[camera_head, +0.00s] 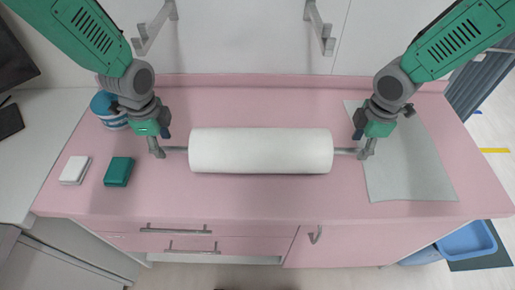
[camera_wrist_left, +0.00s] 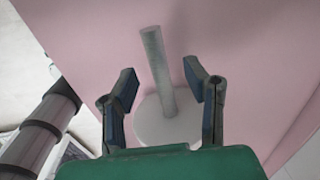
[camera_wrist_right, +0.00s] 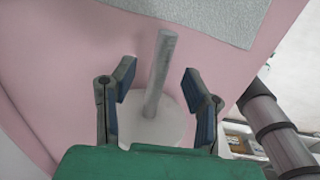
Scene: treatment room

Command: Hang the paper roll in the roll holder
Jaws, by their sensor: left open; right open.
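The white paper roll (camera_head: 261,150) lies sideways on the pink counter, with a grey rod sticking out of each end. The roll holder is two grey wall brackets, left (camera_head: 146,33) and right (camera_head: 326,32), both empty. My left gripper (camera_head: 161,143) is open at the left rod end. In the left wrist view, that rod (camera_wrist_left: 157,65) stands between its spread fingers. My right gripper (camera_head: 362,143) is open at the right rod end. In the right wrist view, the rod (camera_wrist_right: 160,70) lies between its open fingers. I cannot tell whether any finger touches the rod.
A blue-and-white striped round container (camera_head: 105,108) stands behind my left gripper. A white box (camera_head: 75,170) and a green box (camera_head: 118,172) lie at the counter's left. A pale sheet (camera_head: 410,175) lies under my right gripper. Counter in front of the roll is clear.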

